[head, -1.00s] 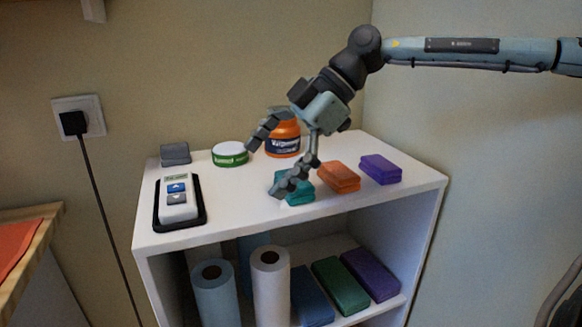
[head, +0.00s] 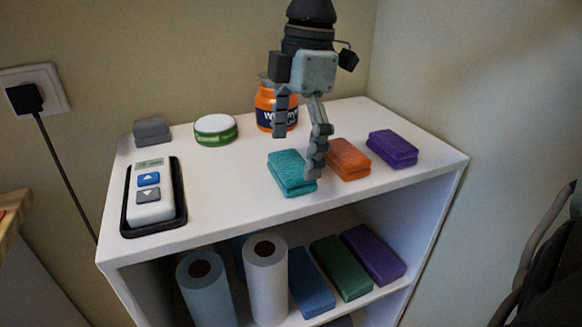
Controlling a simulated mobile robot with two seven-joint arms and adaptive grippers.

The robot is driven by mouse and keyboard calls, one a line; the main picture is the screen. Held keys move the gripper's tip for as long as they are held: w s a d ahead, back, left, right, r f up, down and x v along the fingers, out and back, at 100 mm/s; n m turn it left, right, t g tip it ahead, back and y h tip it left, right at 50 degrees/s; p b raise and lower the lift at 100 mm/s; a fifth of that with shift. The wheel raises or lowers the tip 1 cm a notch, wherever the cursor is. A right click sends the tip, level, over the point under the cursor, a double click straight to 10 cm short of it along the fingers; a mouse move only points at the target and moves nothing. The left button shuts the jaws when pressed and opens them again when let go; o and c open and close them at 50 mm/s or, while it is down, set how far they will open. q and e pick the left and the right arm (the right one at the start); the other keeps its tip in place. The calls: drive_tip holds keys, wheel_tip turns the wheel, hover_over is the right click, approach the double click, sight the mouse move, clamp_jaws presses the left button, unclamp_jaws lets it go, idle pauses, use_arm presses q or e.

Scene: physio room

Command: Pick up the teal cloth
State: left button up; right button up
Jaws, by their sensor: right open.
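The teal cloth (head: 288,178) lies folded on the white shelf top, left of the orange cloth (head: 349,160). My right gripper (head: 297,156) comes down from above with its fingers open. One finger is at the right edge of the teal cloth and hides part of that edge; the other finger is behind the cloth, in front of the orange jar. I cannot tell whether the near finger touches the cloth. Nothing is between the fingers. My left gripper is not in view.
A purple cloth (head: 392,148) lies right of the orange one. Behind stand an orange jar (head: 264,108), a green-white tin (head: 215,131) and a folded grey cloth (head: 152,131). A remote-like device (head: 151,197) sits in a black tray at left. Paper rolls (head: 266,283) and folded cloths stand below.

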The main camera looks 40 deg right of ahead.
drive_tip(key=shift+w+a+f, duration=0.1)
drive_tip(key=shift+f, duration=0.8)
drive_tip(key=c, duration=1.1)
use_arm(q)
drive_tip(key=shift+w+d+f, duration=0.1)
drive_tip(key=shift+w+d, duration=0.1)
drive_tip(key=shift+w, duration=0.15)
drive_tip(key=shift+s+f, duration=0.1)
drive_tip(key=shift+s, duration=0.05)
